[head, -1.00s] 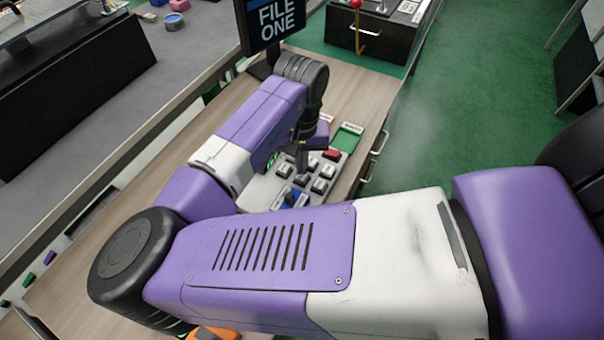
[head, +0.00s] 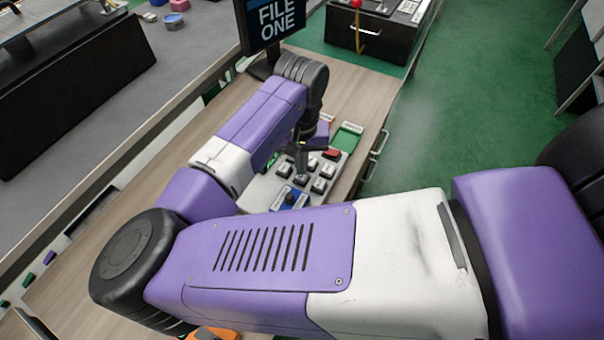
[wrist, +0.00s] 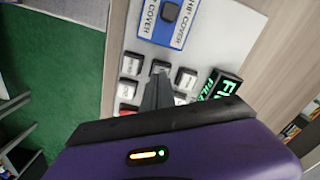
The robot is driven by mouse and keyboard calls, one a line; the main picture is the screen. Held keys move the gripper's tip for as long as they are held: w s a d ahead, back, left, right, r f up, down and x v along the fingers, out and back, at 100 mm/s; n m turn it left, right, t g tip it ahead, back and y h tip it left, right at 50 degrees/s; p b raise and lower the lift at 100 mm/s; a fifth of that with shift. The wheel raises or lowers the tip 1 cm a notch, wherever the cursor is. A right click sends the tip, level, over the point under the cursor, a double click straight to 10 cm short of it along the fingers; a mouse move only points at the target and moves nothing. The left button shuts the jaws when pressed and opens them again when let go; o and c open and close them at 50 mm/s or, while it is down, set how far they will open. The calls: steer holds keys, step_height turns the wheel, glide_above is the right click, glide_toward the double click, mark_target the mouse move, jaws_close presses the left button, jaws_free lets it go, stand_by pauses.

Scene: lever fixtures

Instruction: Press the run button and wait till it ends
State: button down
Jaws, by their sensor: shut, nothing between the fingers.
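A light grey control panel (head: 258,192) lies on the wooden bench, with several dark square buttons and a red button (head: 332,154). In the wrist view the panel (wrist: 205,50) shows white-labelled keys too small to read, so I cannot tell which is the run button. My gripper (wrist: 159,75) is shut and empty, its fingertips over the middle key of the row nearest the blue cover. Whether they touch that key is unclear. In the head view my gripper (head: 302,158) points down at the panel, partly hidden by my arm. A monitor (head: 275,22) reads "FILE ONE".
A blue chip cover (wrist: 163,25) with a dark knob sits on the panel. A small display with green lit text (wrist: 220,86) stands beside the keys. A black box with a red-tipped lever (head: 356,4) stands farther back.

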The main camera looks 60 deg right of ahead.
steer(key=shift+f+b, duration=0.4)
steer(key=shift+f, duration=0.4)
step_height(320, 180, up, 8)
steer(key=p, duration=0.7)
steer(key=shift+p, duration=0.3)
stand_by(0.6)
